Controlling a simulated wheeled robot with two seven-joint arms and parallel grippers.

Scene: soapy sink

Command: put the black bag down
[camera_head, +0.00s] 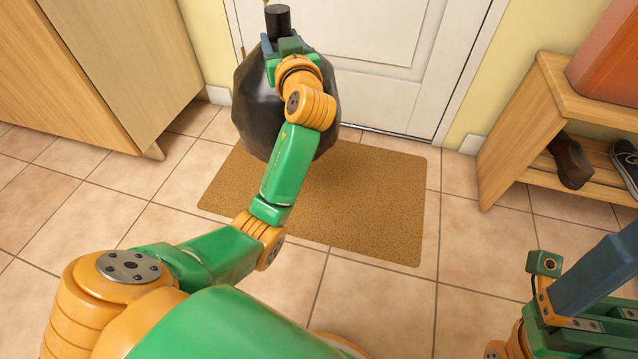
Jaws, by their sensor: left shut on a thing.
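The black bag (258,112) is a full, rounded sack with a narrow neck at the top. It is at the upper middle, in front of the white door and over the far left part of the brown doormat (375,205). My left gripper (287,46) is shut on the bag near its neck, and my green and orange arm covers part of the bag. Whether the bag's underside touches the mat or hangs above it is hidden. Part of my right arm's end shows at the lower right edge; its fingertips are not clear.
A wooden cabinet (130,60) stands at the left. A wooden shoe rack (515,130) at the right holds dark shoes (570,160) and an orange box (608,60). The white door (390,60) closes off the back. The mat's right part and the tiles around it are clear.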

